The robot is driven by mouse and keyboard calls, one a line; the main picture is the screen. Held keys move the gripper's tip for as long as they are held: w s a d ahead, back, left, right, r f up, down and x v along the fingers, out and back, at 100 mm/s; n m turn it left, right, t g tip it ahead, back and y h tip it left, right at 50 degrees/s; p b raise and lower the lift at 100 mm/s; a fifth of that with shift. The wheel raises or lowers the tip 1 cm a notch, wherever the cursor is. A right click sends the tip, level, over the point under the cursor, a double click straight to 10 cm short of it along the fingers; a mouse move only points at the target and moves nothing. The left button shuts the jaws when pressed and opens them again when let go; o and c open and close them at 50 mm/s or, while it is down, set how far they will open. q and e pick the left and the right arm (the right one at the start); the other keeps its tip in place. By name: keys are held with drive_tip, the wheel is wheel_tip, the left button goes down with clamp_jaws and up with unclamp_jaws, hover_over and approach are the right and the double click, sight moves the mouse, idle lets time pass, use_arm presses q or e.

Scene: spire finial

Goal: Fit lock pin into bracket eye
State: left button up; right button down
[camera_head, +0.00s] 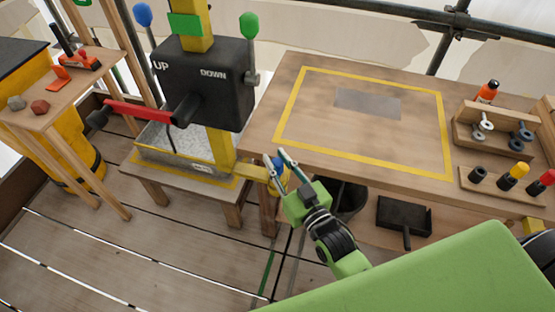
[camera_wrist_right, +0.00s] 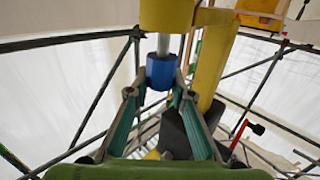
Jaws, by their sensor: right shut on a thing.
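The lock pin shows in the right wrist view as a blue grip (camera_wrist_right: 161,73) with a grey shank (camera_wrist_right: 163,44) pointing up. My right gripper (camera_head: 276,156) is shut on the blue grip, one finger on each side. The yellow bracket eye (camera_wrist_right: 167,15) is straight above, and the shank's top meets its underside or passes out of sight there; I cannot tell how deep it goes. In the head view the yellow bracket (camera_head: 243,168) juts from the post toward my right gripper, where fingers partly hide the eye. My left gripper is not in view.
A black lever box (camera_head: 208,80) marked UP and DOWN, with a red handle (camera_head: 138,112), stands left of the bracket. The workbench (camera_head: 262,125) is close on the right, with a rack of coloured-grip pins (camera_head: 510,182) at its right end. A black bucket (camera_head: 350,197) is below it.

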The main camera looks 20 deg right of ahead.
drive_tip(key=shift+f+b, duration=0.75)
drive_tip(key=shift+f, duration=0.55)
drive_tip(key=c, duration=1.7)
unclamp_jaws()
drive_tip(key=s+d, duration=0.2)
drive_tip(key=s, duration=0.9)
drive_tip(key=shift+s+d, duration=0.15)
drive_tip(key=shift+s, duration=0.25)
drive_tip(key=s+d+f+g+h, duration=0.1)
drive_tip(key=s+f+g, duration=0.2)
drive_tip(key=f, duration=0.9)
drive_tip(key=s+f+g, duration=0.3)
drive_tip(key=f, duration=0.8)
drive_tip(key=s+d+f+g+h, duration=0.1)
drive_tip(key=s+f+g, duration=0.25)
drive_tip(key=f, duration=0.85)
drive_tip(key=s+d+f+g, duration=0.2)
drive_tip(key=s+f+g, duration=0.1)
drive_tip(key=s+f, duration=0.5)
drive_tip(key=s+d+f+g+h, duration=0.1)
drive_tip(key=s+f+g, duration=0.3)
drive_tip(key=s+f, duration=0.4)
drive_tip(key=s+d, duration=0.1)
drive_tip(key=s, duration=0.4)
drive_tip(key=shift+s, duration=0.2)
